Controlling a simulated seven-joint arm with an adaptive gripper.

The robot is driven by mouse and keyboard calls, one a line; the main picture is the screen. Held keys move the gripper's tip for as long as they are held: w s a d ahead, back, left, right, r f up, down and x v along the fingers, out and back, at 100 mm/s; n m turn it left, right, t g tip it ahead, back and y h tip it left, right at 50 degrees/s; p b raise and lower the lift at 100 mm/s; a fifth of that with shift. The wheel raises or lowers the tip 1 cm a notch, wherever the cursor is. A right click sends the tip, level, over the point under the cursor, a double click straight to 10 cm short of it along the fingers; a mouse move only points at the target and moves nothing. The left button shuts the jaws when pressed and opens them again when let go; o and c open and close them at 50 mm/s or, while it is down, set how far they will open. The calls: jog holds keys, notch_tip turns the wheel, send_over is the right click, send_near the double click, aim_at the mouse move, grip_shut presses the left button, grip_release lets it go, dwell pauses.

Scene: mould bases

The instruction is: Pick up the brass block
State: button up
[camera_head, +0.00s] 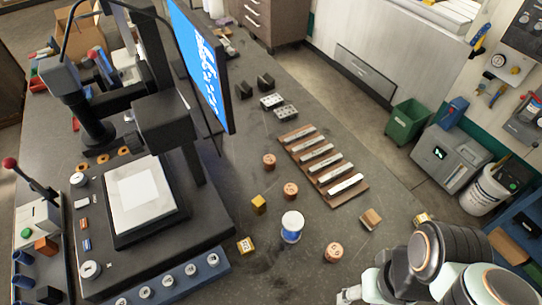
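A small gold-yellow block (259,204), which looks like the brass block, sits on the dark bench right of the microscope-like machine. A similar yellowish block (246,246) with dark markings sits nearer the front. Nothing touches either block. My gripper (350,294) is at the bottom edge, right of both blocks and well apart from them. Only part of it shows, and its fingers are mostly cut off or hidden, so its opening is unclear.
A white-and-blue spool (292,227) stands right of the gold block. Round copper-coloured pieces (333,252) and a brown block (371,218) are nearby. A wooden rack (323,168) with metal bars lies behind. The machine's base (215,232) borders the left.

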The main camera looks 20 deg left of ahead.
jog(key=o, duration=0.5)
